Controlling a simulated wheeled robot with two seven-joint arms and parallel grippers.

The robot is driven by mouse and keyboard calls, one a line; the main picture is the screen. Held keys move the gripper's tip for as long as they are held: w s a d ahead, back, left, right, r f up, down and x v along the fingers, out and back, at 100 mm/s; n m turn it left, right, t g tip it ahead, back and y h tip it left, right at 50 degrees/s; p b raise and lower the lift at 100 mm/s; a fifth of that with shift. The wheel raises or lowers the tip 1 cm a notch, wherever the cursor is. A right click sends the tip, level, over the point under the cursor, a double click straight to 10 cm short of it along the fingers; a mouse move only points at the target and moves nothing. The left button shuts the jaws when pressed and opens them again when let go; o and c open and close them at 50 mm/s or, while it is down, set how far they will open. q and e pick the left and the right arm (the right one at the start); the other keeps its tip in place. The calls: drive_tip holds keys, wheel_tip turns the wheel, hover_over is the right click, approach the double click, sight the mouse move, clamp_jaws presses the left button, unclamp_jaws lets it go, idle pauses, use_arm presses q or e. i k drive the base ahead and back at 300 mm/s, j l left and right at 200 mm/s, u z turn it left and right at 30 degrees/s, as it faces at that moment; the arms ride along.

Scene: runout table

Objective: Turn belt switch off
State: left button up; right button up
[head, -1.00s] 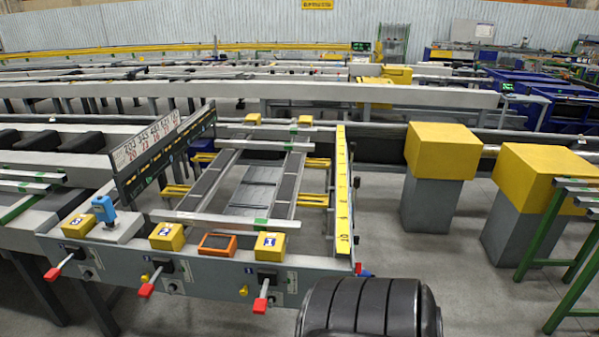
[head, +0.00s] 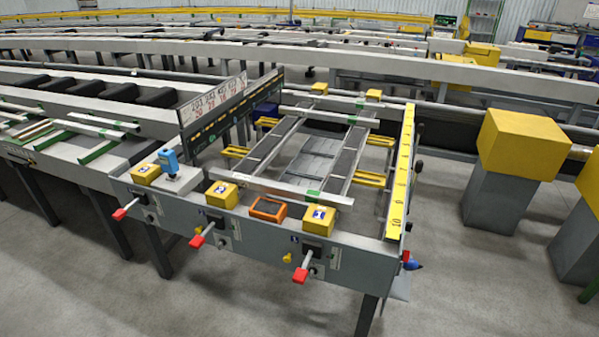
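The runout table's grey front panel (head: 262,236) is ahead of me in the head view. Three lever switches with red handles stick out from it: a left one (head: 120,213), a middle one (head: 198,240) and a right one (head: 301,273). Yellow boxes with blue-and-white labels sit on the ledge above them: left (head: 147,173), middle (head: 221,194) and right (head: 319,218). I cannot tell from the labels which lever is the belt switch. Neither of my grippers is in view.
An orange-framed display (head: 268,209) and a blue device (head: 169,161) sit on the ledge. A yellow ruler (head: 401,175) runs along the table's right side. Yellow-topped grey pedestals (head: 521,145) stand to the right. The floor in front is clear.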

sight(406, 253)
drive_tip(key=l+z, duration=0.25)
drive_tip(key=i+l, duration=0.1)
drive_tip(key=l, duration=1.1)
drive_tip(key=i+l+u, duration=0.15)
drive_tip(key=l+u, duration=0.2)
drive_tip(key=i+l+u, duration=0.1)
drive_tip(key=l+u, duration=0.65)
drive_tip(key=i+j, duration=0.05)
drive_tip(key=j, duration=0.05)
